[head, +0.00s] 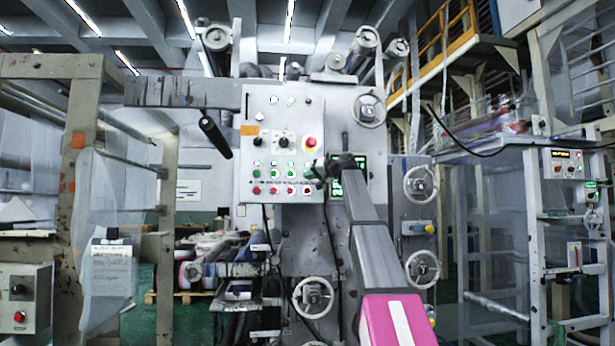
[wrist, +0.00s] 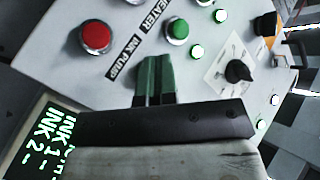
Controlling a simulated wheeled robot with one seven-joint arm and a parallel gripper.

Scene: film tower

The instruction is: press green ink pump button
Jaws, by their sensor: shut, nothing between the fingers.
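The control panel (head: 282,120) stands ahead with rows of buttons. In the wrist view, the INK PUMP label (wrist: 124,57) sits beside a red button (wrist: 95,38). My gripper (wrist: 155,62) is shut and empty, its tips at the far end of that label. The green ink pump button is not clearly visible there, and the fingers seem to cover it. I cannot tell whether they touch it. In the head view, my gripper (head: 320,173) is at the right end of the panel's green button row.
A green button (wrist: 177,27) by the HEATER label (wrist: 157,14) is close beside my fingers. A lit display (wrist: 45,145) reading INK is at the lower left.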

